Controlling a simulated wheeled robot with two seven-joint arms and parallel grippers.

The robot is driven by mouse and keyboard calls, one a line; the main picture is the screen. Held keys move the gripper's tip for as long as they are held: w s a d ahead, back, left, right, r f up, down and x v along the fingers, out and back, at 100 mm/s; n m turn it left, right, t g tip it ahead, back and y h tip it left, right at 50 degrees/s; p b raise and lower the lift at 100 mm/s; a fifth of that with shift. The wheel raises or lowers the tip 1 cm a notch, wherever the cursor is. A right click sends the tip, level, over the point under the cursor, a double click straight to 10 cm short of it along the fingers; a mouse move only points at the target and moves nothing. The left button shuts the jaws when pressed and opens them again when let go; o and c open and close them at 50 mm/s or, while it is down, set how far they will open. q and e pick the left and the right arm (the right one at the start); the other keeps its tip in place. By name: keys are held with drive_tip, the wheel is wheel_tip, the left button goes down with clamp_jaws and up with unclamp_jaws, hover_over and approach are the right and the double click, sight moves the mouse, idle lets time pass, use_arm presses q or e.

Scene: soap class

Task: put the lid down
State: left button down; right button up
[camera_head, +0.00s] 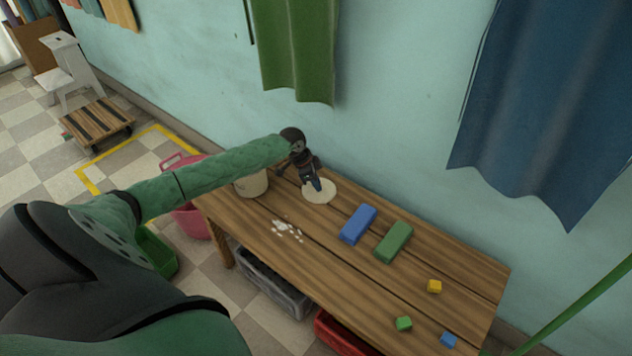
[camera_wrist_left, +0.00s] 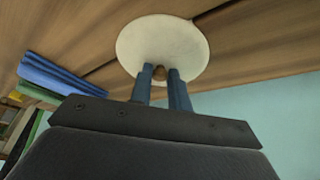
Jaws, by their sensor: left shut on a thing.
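The lid (camera_head: 321,192) is a round cream disc at the back of the wooden table, right of the cream pot (camera_head: 252,184). My left gripper (camera_head: 317,186) reaches over the lid from above and is shut on its small brown knob. The lid also shows in the left wrist view (camera_wrist_left: 135,48), with the knob between the two blue fingers (camera_wrist_left: 160,75). The lid looks level and at or very near the table top; I cannot tell whether it touches. The pot is partly hidden by my left arm. My right gripper is not in view.
On the table (camera_head: 270,255) lie white bits (camera_head: 287,229), a blue bar (camera_head: 358,224), a green bar (camera_head: 393,242), and small yellow (camera_head: 434,286), green (camera_head: 404,324) and blue (camera_head: 449,339) cubes. The wall stands close behind. A pink basket (camera_head: 190,219) stands at the table's left end.

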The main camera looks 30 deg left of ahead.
use_arm(q)
drive_tip(key=c, duration=1.3)
unclamp_jaws()
drive_tip(key=v, duration=1.2)
drive_tip(key=shift+r+p, duration=0.1)
drive_tip(key=shift+p, duration=0.25)
